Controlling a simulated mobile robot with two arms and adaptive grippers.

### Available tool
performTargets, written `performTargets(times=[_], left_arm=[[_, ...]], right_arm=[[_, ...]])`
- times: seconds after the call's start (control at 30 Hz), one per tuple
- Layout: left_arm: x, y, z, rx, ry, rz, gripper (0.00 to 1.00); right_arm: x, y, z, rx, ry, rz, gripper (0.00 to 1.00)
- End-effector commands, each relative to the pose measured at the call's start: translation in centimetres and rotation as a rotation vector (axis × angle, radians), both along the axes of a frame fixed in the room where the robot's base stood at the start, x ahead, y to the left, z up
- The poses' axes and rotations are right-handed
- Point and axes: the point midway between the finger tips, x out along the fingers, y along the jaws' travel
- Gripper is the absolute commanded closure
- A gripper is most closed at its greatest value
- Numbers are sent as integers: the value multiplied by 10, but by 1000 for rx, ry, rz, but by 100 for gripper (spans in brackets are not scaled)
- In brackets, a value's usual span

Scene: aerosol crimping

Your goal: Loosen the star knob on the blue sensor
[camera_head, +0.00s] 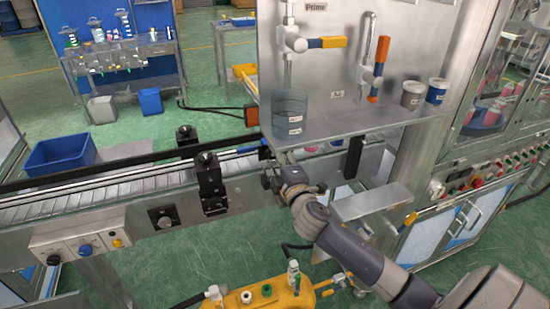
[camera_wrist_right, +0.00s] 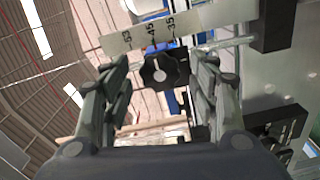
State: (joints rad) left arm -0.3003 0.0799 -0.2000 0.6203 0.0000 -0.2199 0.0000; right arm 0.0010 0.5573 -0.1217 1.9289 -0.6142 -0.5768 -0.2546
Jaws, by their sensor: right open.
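The black star knob (camera_wrist_right: 163,70) shows in the right wrist view, with a pale dot at its middle. It sits just below a pale scale strip (camera_wrist_right: 150,37) marked 63, 45 and 35. My right gripper (camera_wrist_right: 160,78) is open, with one finger on each side of the knob; I cannot tell whether either touches it. In the head view my right gripper (camera_head: 273,181) is at the conveyor's right end, below the steel shelf, and hides the knob. A little blue shows behind the knob in the wrist view, but the sensor's body is mostly hidden. My left gripper is not in view.
The steel shelf (camera_head: 350,118) with a clear cylinder (camera_head: 289,112) is close above my right gripper. Black blocks (camera_head: 210,180) stand along the conveyor (camera_head: 110,196) to the left. A yellow unit (camera_head: 268,293) with fittings is below, near my forearm.

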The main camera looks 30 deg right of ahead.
Motion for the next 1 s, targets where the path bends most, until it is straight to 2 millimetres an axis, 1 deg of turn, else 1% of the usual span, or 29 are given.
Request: performTargets(times=[0.13,0.23,0.37,0.7,0.8,1.0], left_arm=[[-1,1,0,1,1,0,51],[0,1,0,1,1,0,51],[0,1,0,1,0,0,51],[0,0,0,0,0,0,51],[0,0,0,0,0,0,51],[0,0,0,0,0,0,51]], right_arm=[[-4,1,-1,0,1,0,45],[-13,4,-1,1,1,1,45],[-32,8,-1,1,3,1,45],[-88,21,-1,2,3,1,45],[-100,25,-1,3,2,1,45],[-114,28,-1,1,2,0,45]])
